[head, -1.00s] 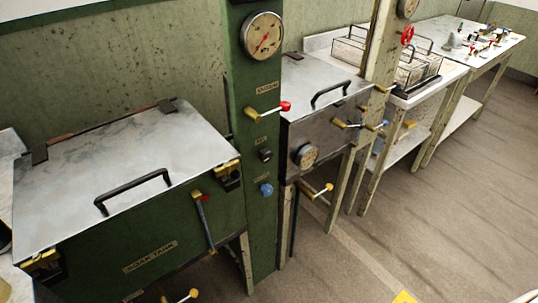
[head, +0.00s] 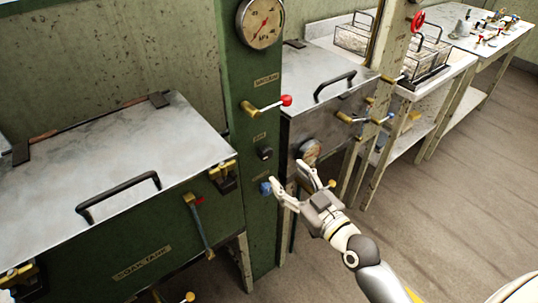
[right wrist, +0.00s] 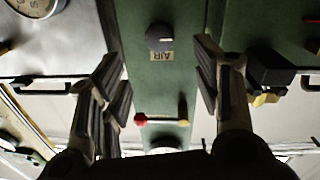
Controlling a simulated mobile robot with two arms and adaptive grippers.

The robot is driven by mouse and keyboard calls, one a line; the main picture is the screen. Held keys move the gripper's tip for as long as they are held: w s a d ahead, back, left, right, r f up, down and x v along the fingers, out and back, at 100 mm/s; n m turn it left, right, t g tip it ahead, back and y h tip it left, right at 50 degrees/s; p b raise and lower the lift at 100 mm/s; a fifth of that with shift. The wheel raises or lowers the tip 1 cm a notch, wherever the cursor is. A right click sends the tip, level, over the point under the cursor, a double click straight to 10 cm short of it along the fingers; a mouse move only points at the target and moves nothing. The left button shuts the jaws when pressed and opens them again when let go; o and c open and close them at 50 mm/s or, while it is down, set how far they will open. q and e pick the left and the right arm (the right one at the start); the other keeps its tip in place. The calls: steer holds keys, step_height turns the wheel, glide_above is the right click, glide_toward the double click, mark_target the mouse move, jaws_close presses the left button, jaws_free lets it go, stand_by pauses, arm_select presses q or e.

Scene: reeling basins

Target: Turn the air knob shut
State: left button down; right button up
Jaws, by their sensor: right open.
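The air knob (head: 265,153) is a small dark round knob on the green column, below the red-tipped lever. The right wrist view shows it upside down as a dark knob (right wrist: 160,37) beside its AIR label (right wrist: 161,56), with a pale mark on it. Its setting is hard to tell. My right gripper (head: 288,174) is open and empty, in front of the column, slightly below and right of the knob. In the right wrist view its fingers (right wrist: 160,66) stand apart either side of the column, touching nothing visible. My left gripper is out of view.
A blue knob (head: 266,188) sits below the air knob, close to my fingertip in the head view. The red-tipped lever (head: 267,106) sticks out above. The soak tank (head: 145,262) stands left, and a lidded metal basin (head: 330,72) right. Floor at right is clear.

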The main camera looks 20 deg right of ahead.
mark_target(268, 156)
steer(key=p+x, duration=0.1)
steer(key=x, duration=0.8)
steer(key=shift+w+a+f, duration=0.1)
steer(key=shift+w, duration=0.2)
steer(key=shift+c, duration=0.5)
steer(key=c, duration=0.9)
